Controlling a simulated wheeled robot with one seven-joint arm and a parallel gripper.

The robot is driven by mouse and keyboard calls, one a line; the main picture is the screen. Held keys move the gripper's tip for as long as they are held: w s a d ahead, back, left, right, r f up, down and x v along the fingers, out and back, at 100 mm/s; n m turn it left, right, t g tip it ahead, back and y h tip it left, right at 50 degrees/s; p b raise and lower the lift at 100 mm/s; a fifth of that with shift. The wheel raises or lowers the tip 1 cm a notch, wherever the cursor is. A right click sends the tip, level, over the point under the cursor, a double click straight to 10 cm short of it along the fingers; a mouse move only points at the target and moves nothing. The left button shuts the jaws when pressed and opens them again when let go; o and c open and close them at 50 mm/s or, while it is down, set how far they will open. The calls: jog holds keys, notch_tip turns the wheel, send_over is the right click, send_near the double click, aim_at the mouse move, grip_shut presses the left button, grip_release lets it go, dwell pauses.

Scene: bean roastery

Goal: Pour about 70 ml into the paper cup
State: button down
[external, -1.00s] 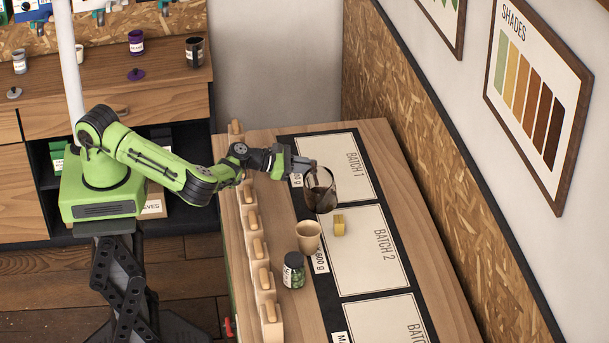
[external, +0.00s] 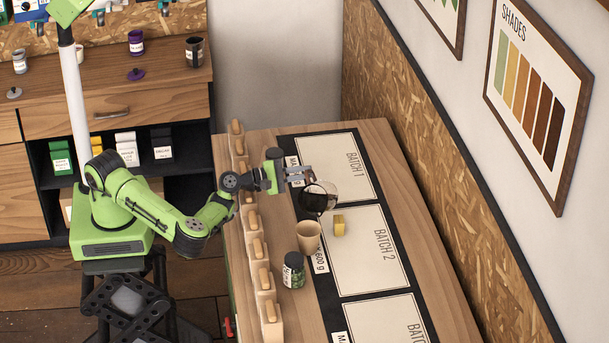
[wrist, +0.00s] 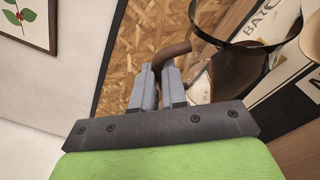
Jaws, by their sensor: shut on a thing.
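My gripper (external: 300,174) is shut on the handle of a glass jug (external: 330,192) and holds it up over the table. In the wrist view my fingers (wrist: 158,85) close on the brown handle (wrist: 172,54); the jug's dark rim and glass body (wrist: 245,55) are at upper right. The jug is tilted, its dark mouth facing the lower left in the external view. The tan paper cup (external: 308,238) stands upright just below the jug in that view. Its edge shows at the wrist view's right side (wrist: 312,42). I see no clear stream, and the cup's level cannot be told.
A dark jar with a green label (external: 293,270) stands close to the cup. Several wood-handled bins (external: 257,250) line the table's left edge. The right side is clear.

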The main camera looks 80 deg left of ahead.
jog(key=shift+s+d+r+m+t+b, duration=0.2)
jog(key=shift+d+r+m+t+b, duration=0.15)
jog(key=shift+r+m+b, duration=0.4)
jog(key=shift+s+d+r+m+t+b, duration=0.25)
jog(key=shift+d+r+m+b, duration=0.2)
jog(key=shift+b, duration=0.5)
jog(key=shift+d+r+b, duration=0.1)
jog(key=shift+b, duration=0.25)
jog(key=shift+s+d+m+t+h+b, duration=0.3)
jog(key=shift+d+m, duration=0.2)
jog(key=shift+m, duration=0.1)
jog(key=shift+s+d+m+t+h+b, duration=0.15)
jog(key=shift+s+d+m+t+h, duration=0.1)
jog(key=shift+d+m, duration=0.3)
jog(key=shift+a+m, duration=0.25)
jog(key=shift+s+d+r+m+t+h+p, duration=0.15)
jog(key=shift+d+r+m+t+h+p, duration=0.05)
jog(key=shift+r+m+p, duration=0.2)
jog(key=shift+s+d+r+m+t+h+p, duration=0.1)
jog(key=shift+d+r+m+t+h+p, duration=0.15)
jog(key=shift+r, duration=0.25)
jog(key=w+a+f+n+g+y+p, duration=0.2)
jog(key=a+f+n+g+p, duration=0.1)
jog(key=n, duration=0.4)
jog(key=a+p, duration=0.1)
jog(key=a, duration=0.1)
jog(key=shift+w+a+f+p, duration=0.25)
jog(key=shift+a+f+p, duration=0.05)
jog(key=shift+f+p, duration=0.1)
